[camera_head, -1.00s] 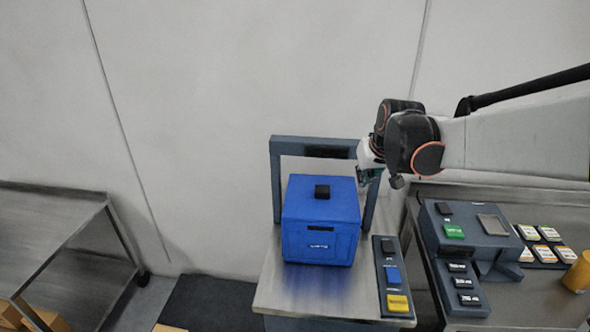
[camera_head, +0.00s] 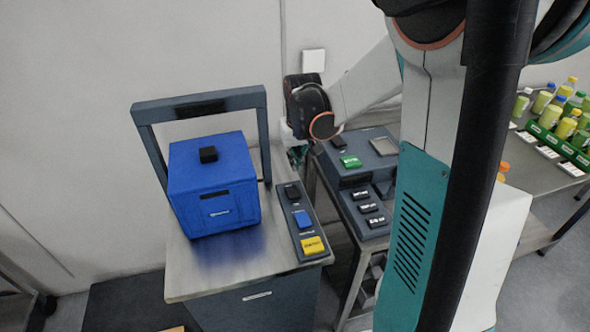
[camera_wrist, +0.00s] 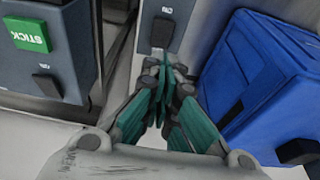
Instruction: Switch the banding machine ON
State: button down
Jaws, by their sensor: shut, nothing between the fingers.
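The banding machine is a dark arch (camera_head: 212,103) on a metal-topped stand. A blue box (camera_head: 215,185) with a black knob on its lid sits by the arch. Right of the box is a narrow control panel (camera_head: 306,221) with a black switch (camera_head: 292,191) at its far end, then a blue button (camera_head: 303,218) and a yellow button (camera_head: 313,245). My gripper (camera_head: 298,158) is shut and empty behind the switch's end of the panel. In the wrist view its teal fingertips (camera_wrist: 164,62) are just short of the black switch (camera_wrist: 162,32); contact cannot be told.
Right of the panel stands another console (camera_head: 348,165) with a green button (camera_head: 350,161) and several black buttons, close to my gripper. The blue box is close on the other side. Bottles (camera_head: 560,110) stand on a table at the far right. My arm covers much of the right side.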

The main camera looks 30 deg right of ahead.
jog(key=b, duration=0.4)
send_over(294, 194)
jog(key=x, duration=0.3)
jog(key=s+x, duration=0.1)
jog(key=x, duration=0.3)
jog(key=s+x, duration=0.1)
jog(key=x, duration=0.2)
jog(key=shift+a+f, duration=0.4)
jog(key=shift+f, duration=0.2)
jog(key=shift+s+f, duration=0.15)
jog(key=shift+f, duration=0.6)
jog(key=shift+s+a+f+b, duration=0.1)
jog(key=shift+s+f+b, duration=0.1)
jog(key=shift+f+b, duration=0.35)
jog(key=shift+r, duration=0.15)
jog(key=shift+w, duration=0.1)
jog(key=shift+w+d+r, duration=0.2)
jog(key=shift+w, duration=0.45)
